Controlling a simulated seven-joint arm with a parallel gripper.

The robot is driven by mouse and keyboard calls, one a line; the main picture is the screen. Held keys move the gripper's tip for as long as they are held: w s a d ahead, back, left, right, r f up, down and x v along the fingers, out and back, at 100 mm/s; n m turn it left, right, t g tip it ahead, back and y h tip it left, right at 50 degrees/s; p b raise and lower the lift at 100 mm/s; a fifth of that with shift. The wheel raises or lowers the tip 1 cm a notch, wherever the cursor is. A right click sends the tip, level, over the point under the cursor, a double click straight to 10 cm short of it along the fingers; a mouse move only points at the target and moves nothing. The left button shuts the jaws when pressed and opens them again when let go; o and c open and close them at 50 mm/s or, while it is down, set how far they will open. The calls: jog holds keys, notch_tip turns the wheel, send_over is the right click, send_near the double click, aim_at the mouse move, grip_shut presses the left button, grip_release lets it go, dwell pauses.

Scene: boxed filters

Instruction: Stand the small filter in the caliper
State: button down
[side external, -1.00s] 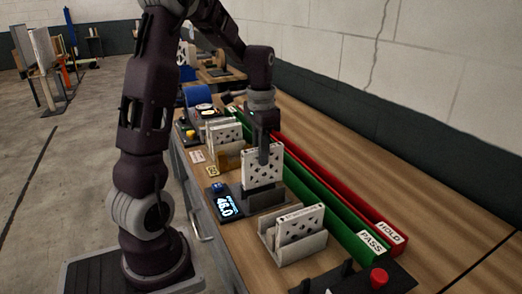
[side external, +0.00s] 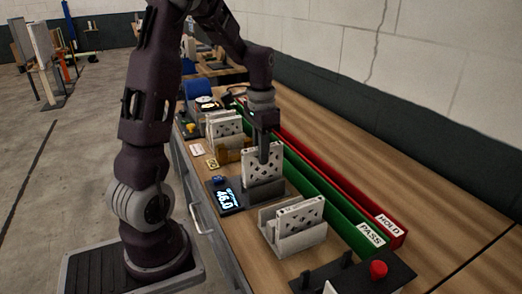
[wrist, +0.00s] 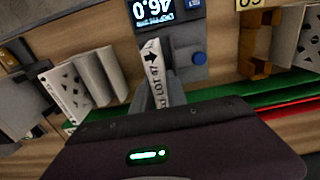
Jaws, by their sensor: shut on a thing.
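My gripper (side external: 264,153) points down and is shut on a white filter (side external: 254,168) with dark diamond-shaped holes. The filter is upright, its lower edge down at the dark block of the caliper (side external: 267,190); whether it rests on the bottom is hidden. The caliper's display (side external: 226,197) reads 46.0. In the wrist view, the filter's narrow edge (wrist: 153,72), with an arrow and lot lettering, runs between my grey fingers (wrist: 158,95). The caliper body with a blue button (wrist: 199,59) lies beside it.
A grey holder (side external: 288,243) with another filter (side external: 307,212) stands nearer the camera. Beyond the caliper are a brown stand (side external: 229,156) and more filters (side external: 224,128). Green PASS (side external: 340,223) and red HOLD (side external: 352,193) channels run alongside. A dark box with a red button (side external: 378,269) is in front.

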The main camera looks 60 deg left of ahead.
jog(key=shift+f, duration=1.05)
jog(key=shift+f, duration=0.2)
jog(key=shift+f, duration=0.8)
jog(key=c, duration=1.3)
grip_release()
jog(key=shift+o, duration=0.2)
